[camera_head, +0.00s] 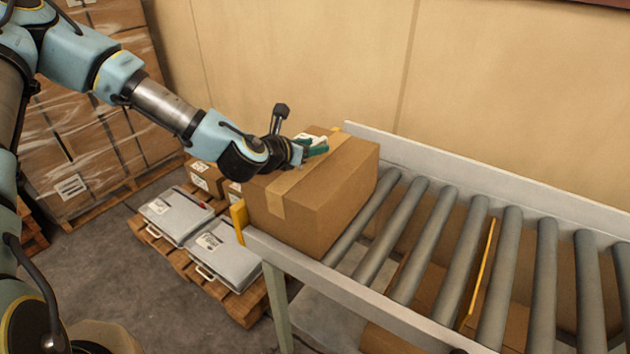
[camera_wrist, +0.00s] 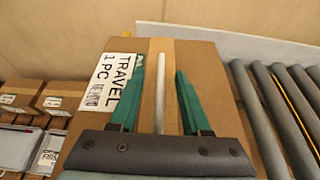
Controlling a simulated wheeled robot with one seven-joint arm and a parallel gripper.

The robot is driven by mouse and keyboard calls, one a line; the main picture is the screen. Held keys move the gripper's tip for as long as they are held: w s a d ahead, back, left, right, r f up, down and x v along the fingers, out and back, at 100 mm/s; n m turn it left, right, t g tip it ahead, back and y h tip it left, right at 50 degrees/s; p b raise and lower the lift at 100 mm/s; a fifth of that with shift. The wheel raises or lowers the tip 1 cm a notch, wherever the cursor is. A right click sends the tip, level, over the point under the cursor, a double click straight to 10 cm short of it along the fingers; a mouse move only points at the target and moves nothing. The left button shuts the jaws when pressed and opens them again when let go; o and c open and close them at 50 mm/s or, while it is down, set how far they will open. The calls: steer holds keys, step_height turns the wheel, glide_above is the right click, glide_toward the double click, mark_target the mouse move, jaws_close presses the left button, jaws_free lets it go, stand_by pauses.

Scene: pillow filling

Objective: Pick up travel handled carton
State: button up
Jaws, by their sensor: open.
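The travel carton (camera_head: 318,208) is a brown taped box at the near left end of the roller conveyor. In the wrist view the carton (camera_wrist: 213,75) fills the middle, with a white label (camera_wrist: 107,82) reading "TRAVEL 1 PC" on its top. A pale narrow bar (camera_wrist: 159,90), which looks like its handle, runs along the tape. My gripper (camera_head: 314,149) is over the carton's top. In the wrist view its green fingers (camera_wrist: 160,68) are apart, one on each side of the pale bar. I cannot tell whether they touch the carton. The gripper covers part of the top.
The roller conveyor (camera_head: 548,285) extends right, its upper rollers clear beyond the carton. Grey handled cases (camera_head: 222,252) and small cartons (camera_head: 207,178) stand on low pallets at left. Wrapped boxes (camera_head: 95,110) are stacked behind. A beige wall (camera_head: 480,75) runs along the back.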

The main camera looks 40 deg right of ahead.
steer(key=shift+c, duration=0.2)
jaws_close()
steer(key=shift+d, duration=0.1)
stand_by(1.2)
